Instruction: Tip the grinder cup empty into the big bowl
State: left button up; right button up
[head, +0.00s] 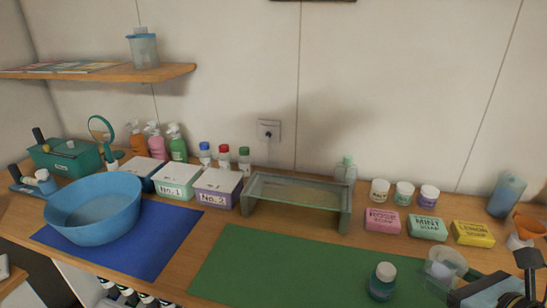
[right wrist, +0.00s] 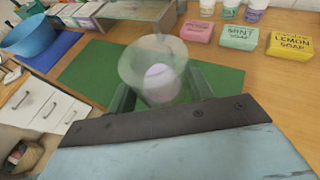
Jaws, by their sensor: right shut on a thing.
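The clear grinder cup (head: 441,268) is at the lower right of the head view, over the right part of the green mat, looking roughly upright. My right gripper (head: 464,281) is shut on it. In the right wrist view the cup (right wrist: 136,72) sits between the fingers (right wrist: 160,98), with a pale lilac mass inside. The big blue bowl (head: 93,206) stands on the blue mat at the left of the head view, well away from the cup. It also shows in the right wrist view (right wrist: 27,38). My left gripper is not in view.
A dark green-blue jar (head: 382,281) stands on the green mat (head: 270,265), left of the cup. A glass stand (head: 297,192) and labelled boxes (head: 217,187) line the back. Soap boxes (head: 427,228) are behind the cup. The green mat's middle is clear.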

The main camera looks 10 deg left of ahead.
aim_at(97, 210)
jog(key=u, duration=0.5)
jog(key=k, duration=0.55)
jog(key=u, duration=0.95)
jog(key=i, duration=0.4)
jog(key=u, duration=0.65)
jog(key=i, duration=1.15)
jog(key=u, duration=0.1)
